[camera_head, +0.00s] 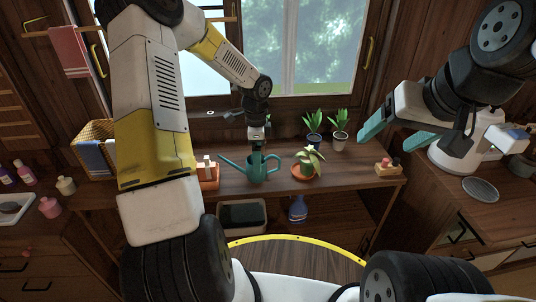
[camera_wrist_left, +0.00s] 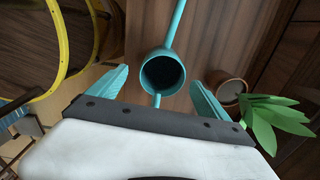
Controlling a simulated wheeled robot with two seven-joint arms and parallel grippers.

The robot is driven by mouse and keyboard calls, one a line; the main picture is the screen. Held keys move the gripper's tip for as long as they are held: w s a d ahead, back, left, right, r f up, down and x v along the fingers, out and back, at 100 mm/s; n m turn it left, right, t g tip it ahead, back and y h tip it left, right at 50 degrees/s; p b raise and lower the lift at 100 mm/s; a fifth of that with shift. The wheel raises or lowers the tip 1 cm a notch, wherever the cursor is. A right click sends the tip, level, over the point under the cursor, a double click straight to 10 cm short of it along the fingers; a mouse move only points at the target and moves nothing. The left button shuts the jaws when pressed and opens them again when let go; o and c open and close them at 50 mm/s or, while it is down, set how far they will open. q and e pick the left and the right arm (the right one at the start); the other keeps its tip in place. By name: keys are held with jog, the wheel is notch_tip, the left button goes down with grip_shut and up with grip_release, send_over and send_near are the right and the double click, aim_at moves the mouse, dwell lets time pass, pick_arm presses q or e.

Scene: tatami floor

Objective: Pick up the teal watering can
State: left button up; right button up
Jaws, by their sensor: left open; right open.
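The teal watering can (camera_head: 255,172) stands upright on the wooden counter, its long spout to the left and its handle to the right. My left gripper (camera_head: 258,148) points down right over it, open. In the left wrist view, the can's round open top (camera_wrist_left: 162,74) lies between the two spread teal fingers of my left gripper (camera_wrist_left: 158,78), with a gap on each side. The tips' exact depth against the can is hard to tell. My right gripper (camera_head: 390,134) is open and empty, raised at the right, away from the can.
A potted plant on a terracotta saucer (camera_head: 305,172) stands close right of the can. An orange-brown box (camera_head: 208,178) stands close left. Two more potted plants (camera_head: 314,140) (camera_head: 341,138) are behind. A small wooden caddy (camera_head: 388,168) sits at the counter's right end.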

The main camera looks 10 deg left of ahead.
pick_arm(q)
jog(key=f, duration=0.6)
jog(key=shift+w+a+f, duration=0.1)
jog(key=shift+a+f, duration=0.1)
jog(key=shift+f, duration=0.2)
jog(key=c, duration=1.7)
jog(key=shift+c, duration=0.2)
jog(key=shift+r, duration=0.15)
